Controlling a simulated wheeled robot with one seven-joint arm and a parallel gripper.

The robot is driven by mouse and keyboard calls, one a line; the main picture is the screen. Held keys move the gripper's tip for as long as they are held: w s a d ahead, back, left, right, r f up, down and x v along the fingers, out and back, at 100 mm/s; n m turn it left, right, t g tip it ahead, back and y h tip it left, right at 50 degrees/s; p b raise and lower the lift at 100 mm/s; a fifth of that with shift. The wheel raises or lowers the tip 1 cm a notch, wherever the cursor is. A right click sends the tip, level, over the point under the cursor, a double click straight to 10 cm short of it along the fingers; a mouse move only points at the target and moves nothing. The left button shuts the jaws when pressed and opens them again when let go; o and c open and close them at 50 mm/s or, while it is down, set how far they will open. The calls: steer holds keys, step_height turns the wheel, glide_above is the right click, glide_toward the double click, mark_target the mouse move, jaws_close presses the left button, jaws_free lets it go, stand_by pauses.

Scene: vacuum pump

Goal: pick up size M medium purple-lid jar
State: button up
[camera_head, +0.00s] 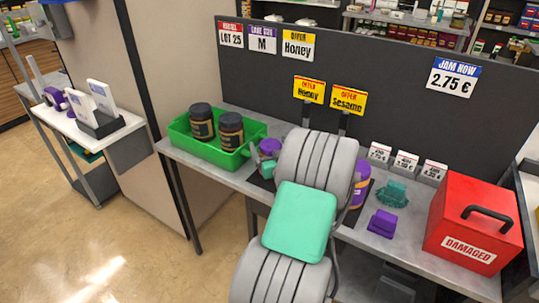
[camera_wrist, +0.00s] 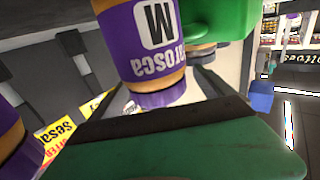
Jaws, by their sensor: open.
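The size M jar (camera_wrist: 150,45) has a purple lid (camera_wrist: 160,95) and a purple label with a white-backed M. It appears upside down and close up in the wrist view. In the head view its purple lid (camera_head: 270,146) shows just left of my arm, and the rest is mostly hidden. My gripper (camera_wrist: 180,140) shows as a dark-edged green part across the bottom of the wrist view, open, close to the jar. Its fingertips are not clear, and nothing is seen held. Another purple-label jar (camera_head: 359,188) stands right of my arm, partly hidden.
A green tray (camera_head: 232,157) with two dark-lidded jars stands on the counter to the left. A teal piece (camera_head: 391,192), a purple block (camera_head: 382,223), small price cards (camera_head: 405,163) and a red DAMAGED box (camera_head: 473,222) are to the right. A dark panel with price signs rises behind.

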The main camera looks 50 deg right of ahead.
steer(key=shift+c, duration=0.4)
jaws_close()
stand_by(0.7)
